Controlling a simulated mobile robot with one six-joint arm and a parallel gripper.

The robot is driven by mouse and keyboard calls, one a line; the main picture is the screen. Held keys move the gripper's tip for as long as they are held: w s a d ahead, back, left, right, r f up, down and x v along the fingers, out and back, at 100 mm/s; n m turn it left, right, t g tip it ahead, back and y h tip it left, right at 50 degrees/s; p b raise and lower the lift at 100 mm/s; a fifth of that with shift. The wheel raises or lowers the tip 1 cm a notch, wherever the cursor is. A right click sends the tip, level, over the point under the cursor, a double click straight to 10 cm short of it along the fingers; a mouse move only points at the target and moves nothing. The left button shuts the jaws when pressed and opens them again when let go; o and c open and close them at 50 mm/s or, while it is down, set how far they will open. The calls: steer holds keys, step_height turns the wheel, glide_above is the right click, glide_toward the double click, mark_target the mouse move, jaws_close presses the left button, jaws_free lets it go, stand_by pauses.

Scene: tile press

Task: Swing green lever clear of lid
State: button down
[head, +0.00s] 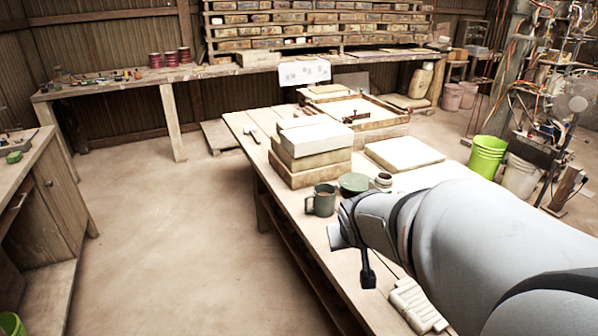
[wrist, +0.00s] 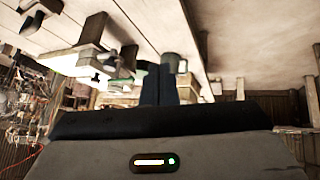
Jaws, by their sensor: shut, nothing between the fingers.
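My gripper (head: 367,275) hangs over the near part of the wooden workbench, with its two dark fingers (wrist: 159,84) shut and empty in the wrist view. I cannot make out a green lever or clearly tell which thing is the lid. A shallow wooden frame (head: 398,123) lies at the bench's far end, with a small dark fitting (head: 356,116) on it. The frame is well beyond my gripper. My arm covers part of the bench at right.
A green mug (head: 321,201), a green bowl (head: 353,182) and a small jar (head: 383,180) stand just beyond my gripper. Stacked pale blocks (head: 311,150) and a white slab (head: 405,153) lie farther back. A hammer (head: 254,133) is at the left edge. Floor at left is clear.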

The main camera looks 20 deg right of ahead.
steer(key=w+d+f+t+y+b, duration=0.1)
steer(key=w+d+f+t+b, duration=0.15)
steer(key=d, duration=0.25)
steer(key=w+d+f+n+t+y+b, duration=0.1)
steer(key=d+t, duration=0.3)
steer(key=d, duration=0.1)
steer(key=w+d+f+t+b, duration=0.2)
steer(key=d+t, duration=0.1)
steer(key=d, duration=0.3)
steer(key=w+f, duration=0.2)
steer(key=w, duration=1.1)
steer(key=shift+w+d+f, duration=0.15)
steer(key=shift+d+f, duration=0.05)
steer(key=shift+f, duration=0.15)
